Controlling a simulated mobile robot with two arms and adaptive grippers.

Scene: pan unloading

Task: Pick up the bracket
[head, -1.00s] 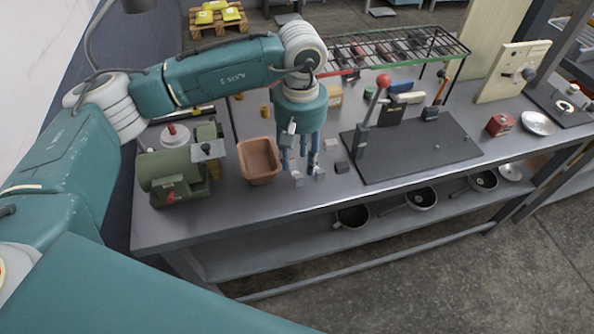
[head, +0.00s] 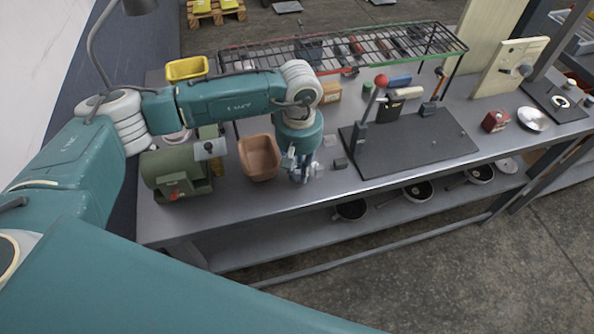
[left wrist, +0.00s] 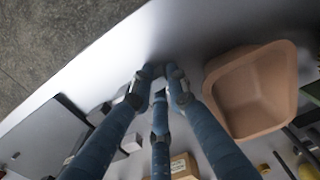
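My left gripper (head: 300,177) points down at the bench top near its front edge, just right of the brown bin (head: 259,157). In the left wrist view its three blue fingers (left wrist: 160,82) come close together at the tips, low over the bench. A small pale grey piece, perhaps the bracket (left wrist: 160,86), shows between the fingertips. The fingers hide most of it, and I cannot tell whether they press on it. In the head view the gripper covers that spot. My right gripper is in neither view.
The brown bin also shows in the left wrist view (left wrist: 250,92), close beside the fingers. Small grey blocks (head: 340,163) lie right of the gripper, before a dark plate (head: 432,150) with a red-knobbed lever. A green machine (head: 176,173) stands left. A wire rack (head: 340,50) spans the back.

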